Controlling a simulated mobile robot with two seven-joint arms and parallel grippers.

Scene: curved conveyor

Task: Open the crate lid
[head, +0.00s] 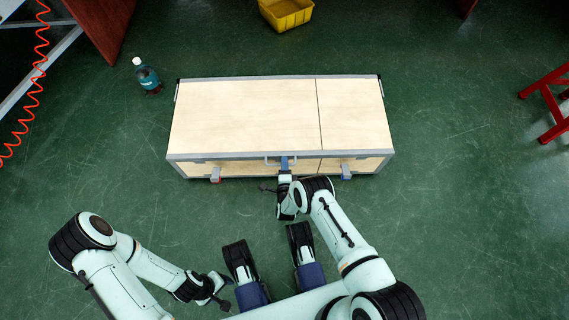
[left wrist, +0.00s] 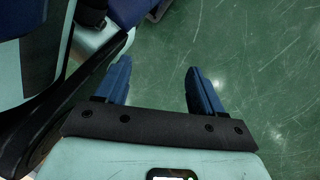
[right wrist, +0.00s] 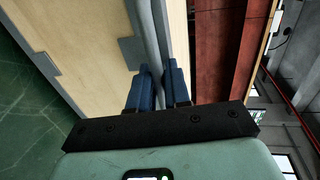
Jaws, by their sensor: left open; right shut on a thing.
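The crate (head: 180,157) is pale wood with grey metal edging. Its lid (head: 245,115) lies flat on top, with a seam towards the right side. Two latches hang on the front, a left one with a red part (head: 215,175) and a right one (head: 346,172). A grey handle (head: 268,161) is at the front middle. My right gripper (head: 285,164) is at the front middle. In the right wrist view its fingers (right wrist: 157,72) are shut on the grey handle bar (right wrist: 147,35). My left gripper (head: 228,286) is open and empty, low over the floor; its spread fingers (left wrist: 158,72) show in the left wrist view.
A dark bottle with a white cap (head: 147,76) stands left of the crate. A yellow bin (head: 286,12) is behind it. A red metal frame (head: 548,100) stands at the far right, and a red coiled hose (head: 40,60) hangs at the far left. The green floor around the crate is mostly clear.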

